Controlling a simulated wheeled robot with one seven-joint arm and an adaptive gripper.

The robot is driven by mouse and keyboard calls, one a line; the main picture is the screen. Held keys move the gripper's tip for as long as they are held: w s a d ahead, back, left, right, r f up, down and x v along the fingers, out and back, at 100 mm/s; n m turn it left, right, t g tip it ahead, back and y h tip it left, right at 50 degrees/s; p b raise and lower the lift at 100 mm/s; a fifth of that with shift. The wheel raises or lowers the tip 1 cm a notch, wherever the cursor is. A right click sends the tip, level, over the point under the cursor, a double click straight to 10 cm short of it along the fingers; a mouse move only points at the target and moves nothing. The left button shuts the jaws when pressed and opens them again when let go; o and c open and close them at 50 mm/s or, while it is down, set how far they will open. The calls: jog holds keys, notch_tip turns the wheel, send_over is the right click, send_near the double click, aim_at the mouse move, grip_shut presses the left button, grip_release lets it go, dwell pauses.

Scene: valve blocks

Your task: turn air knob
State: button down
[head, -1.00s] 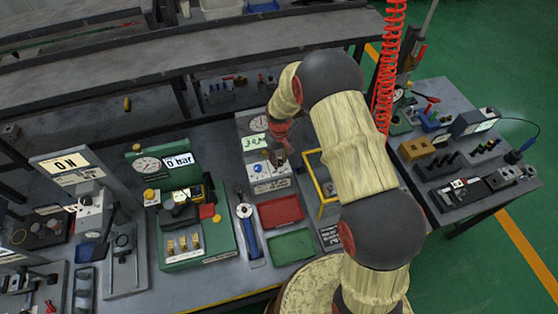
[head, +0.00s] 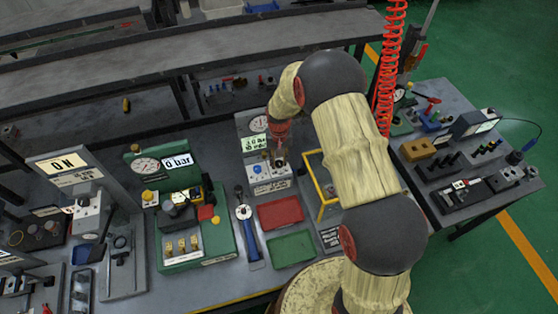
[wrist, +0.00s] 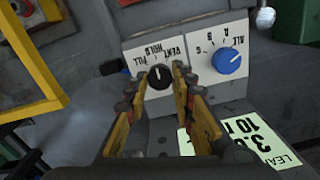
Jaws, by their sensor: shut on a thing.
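The air knob is a small black knob (wrist: 159,76) with a white pointer line, on a white panel marked FILL, HOLD and VENT. My gripper (wrist: 156,80) is shut on this black knob, with one yellow-and-dark finger on each side of it. A blue knob (wrist: 231,60) marked ALL, A, B, C sits to its right in the wrist view. In the head view my gripper (head: 279,153) is at the white control box (head: 270,186), and the black knob is too small to make out. A pale green display (wrist: 250,137) at the lower right of the wrist view shows large figures, partly cut off.
A yellow frame (head: 323,199) stands right of the control box. Red (head: 280,212) and green (head: 291,249) trays lie in front. A green gauge station (head: 197,240) stands to the left. A red coiled hose (head: 386,75) hangs behind my arm.

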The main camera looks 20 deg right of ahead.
aim_at(279, 162)
jog(key=c, duration=1.5)
grip_release()
jog(key=shift+r, duration=0.1)
notch_tip(279, 162, up, 12)
